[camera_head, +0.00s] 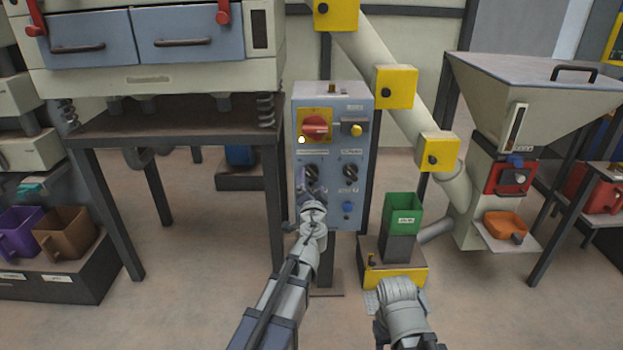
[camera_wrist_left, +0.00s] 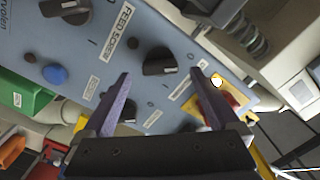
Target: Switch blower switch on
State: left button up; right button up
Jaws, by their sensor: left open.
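The label names are too small in the head view to tell which is the blower switch. My left gripper (camera_head: 309,180) is in front of the panel by the left knob, its jaws open and empty. In the left wrist view, its purple fingers (camera_wrist_left: 165,95) are spread before the panel. A black knob (camera_wrist_left: 160,62) shows just beyond them, its pointer near 0; another knob (camera_wrist_left: 65,8) sits by "FEED SCREW".
The panel also carries a red switch (camera_head: 315,127) on a yellow plate, a yellow button (camera_head: 356,130) and a blue button (camera_head: 347,207). A green bin (camera_head: 403,212) stands to the right below. A bench with an oven-like unit (camera_head: 150,80) flanks the left.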

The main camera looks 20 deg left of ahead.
aim_at(312, 177)
pick_arm(q)
jog(key=x, duration=0.3)
jog(key=shift+w+a, duration=0.1)
jog(key=shift+w, duration=0.1)
jog(key=c, duration=1.4)
